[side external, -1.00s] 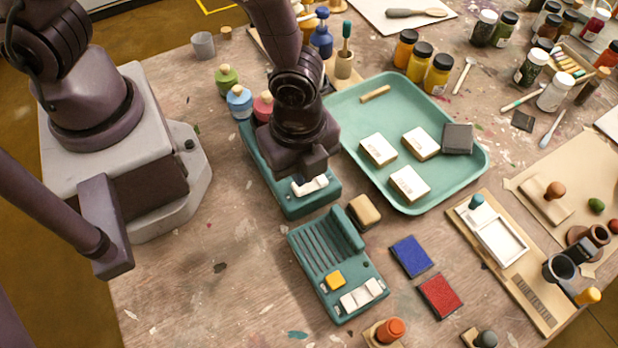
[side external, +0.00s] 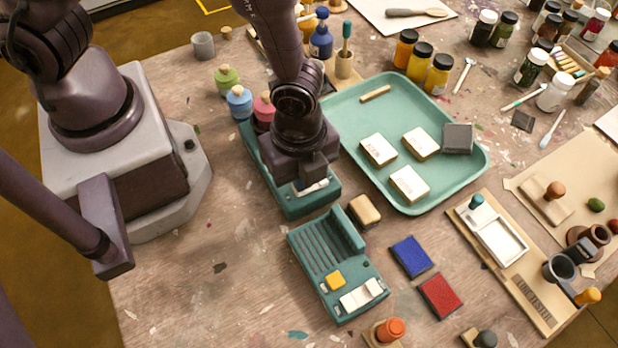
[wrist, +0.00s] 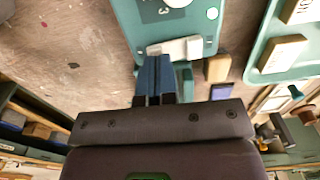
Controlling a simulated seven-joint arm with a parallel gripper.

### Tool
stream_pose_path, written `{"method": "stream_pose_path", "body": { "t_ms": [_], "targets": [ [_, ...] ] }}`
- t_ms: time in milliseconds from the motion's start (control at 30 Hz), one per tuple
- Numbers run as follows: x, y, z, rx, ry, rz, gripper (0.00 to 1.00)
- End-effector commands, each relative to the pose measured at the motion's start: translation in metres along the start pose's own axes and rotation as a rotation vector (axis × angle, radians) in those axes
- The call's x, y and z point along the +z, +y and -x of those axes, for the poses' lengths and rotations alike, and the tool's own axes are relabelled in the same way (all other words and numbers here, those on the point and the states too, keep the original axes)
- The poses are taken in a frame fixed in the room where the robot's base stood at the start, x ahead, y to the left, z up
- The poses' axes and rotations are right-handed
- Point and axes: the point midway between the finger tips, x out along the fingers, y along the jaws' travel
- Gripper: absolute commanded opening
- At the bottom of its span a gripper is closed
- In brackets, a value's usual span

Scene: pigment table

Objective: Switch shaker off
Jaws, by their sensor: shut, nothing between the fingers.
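The shaker appears to be the long teal device (side external: 300,208) beneath my arm, with bottles at its far end. A white rocker switch (side external: 316,188) sits on its near end. In the wrist view the switch (wrist: 185,48) lies across the teal top, its right part beside the fingertips. My gripper (side external: 299,186) is shut and empty, pointing down at the left part of the switch. In the wrist view the closed fingers (wrist: 154,62) overlap the switch's left end. Whether they touch it I cannot tell. My gripper and arm hide much of the device's middle.
A second teal device (side external: 310,250) with slots, a yellow button and white rockers stands just in front. A tan block (side external: 364,210) lies between it and the green tray (side external: 470,180). Blue (side external: 410,256) and red (side external: 440,296) pads lie nearby. The table's left front is clear.

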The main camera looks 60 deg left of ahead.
Motion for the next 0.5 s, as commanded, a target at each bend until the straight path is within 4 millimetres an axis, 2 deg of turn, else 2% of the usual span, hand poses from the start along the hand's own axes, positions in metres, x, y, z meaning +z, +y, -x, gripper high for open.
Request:
{"method": "stream_pose_path", "body": {
  "t_ms": [500],
  "targets": [
    [0.0000,0.0001,-0.0080,0.000,0.001,0.000,0.00]
  ]
}}
